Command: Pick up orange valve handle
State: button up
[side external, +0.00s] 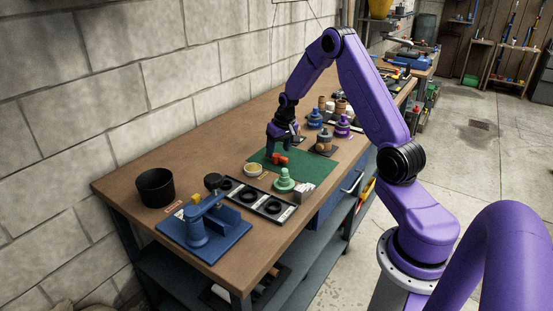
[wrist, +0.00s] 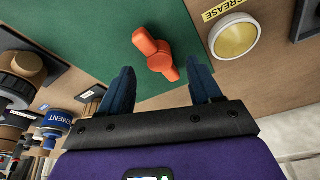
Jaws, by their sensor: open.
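The orange valve handle (side external: 279,158) lies on a green mat (side external: 316,169) on the workbench. In the wrist view the handle (wrist: 155,52) is a bar with a round hub, lying at a slant on the green mat (wrist: 100,30). My gripper (side external: 277,152) is low over the mat, close to the handle. In the wrist view my gripper (wrist: 163,78) is open, with one blue finger on each side of the handle's lower end. The fingers do not appear to touch it. Whether the fingertips are at the handle's height I cannot tell.
A grease dish (wrist: 235,37) sits beside the mat. A green valve-like part (side external: 284,182), a black tray (side external: 250,196), a blue vise-like fixture (side external: 205,232) and a black pot (side external: 156,187) stand nearer. Purple and blue parts (side external: 342,127) crowd the bench beyond the mat.

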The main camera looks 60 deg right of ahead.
aim_at(277, 155)
jog(key=shift+x, duration=1.75)
jog(key=shift+c, duration=0.4)
jog(key=c, duration=1)
jog(key=shift+r, duration=0.15)
